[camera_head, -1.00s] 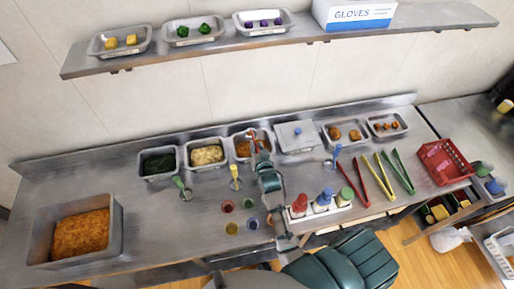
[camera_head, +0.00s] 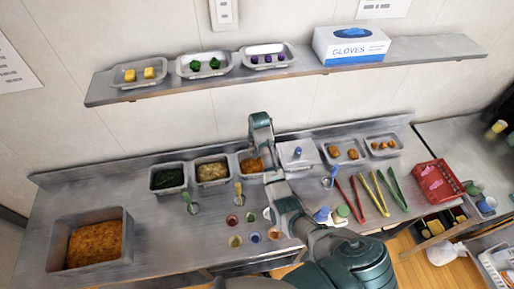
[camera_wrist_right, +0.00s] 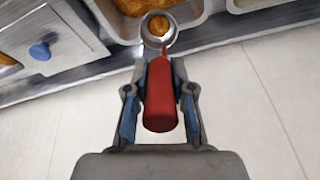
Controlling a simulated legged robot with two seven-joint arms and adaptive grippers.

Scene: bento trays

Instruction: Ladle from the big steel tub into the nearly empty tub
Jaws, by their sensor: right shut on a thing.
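The big steel tub (camera_head: 128,242), holding a block of orange food (camera_head: 95,244), stands at the counter's front left. A smaller tub with some orange food (camera_head: 252,176) sits in the back row; it also shows at the top of the right wrist view (camera_wrist_right: 186,20). My right gripper (camera_wrist_right: 158,90) is shut on the red handle of a ladle (camera_wrist_right: 160,95). The ladle's round bowl, with orange food in it, appears over the smaller tub's wall-side edge. In the head view my right arm hides the ladle. My left gripper is not in view.
Dark green (camera_head: 168,178) and pale yellow (camera_head: 211,171) food tubs stand left of the smaller tub. A steel lid with a blue knob (camera_head: 296,153) is to its right. Small colored cups, bottles and tongs crowd the front; a shelf (camera_head: 300,73) hangs above.

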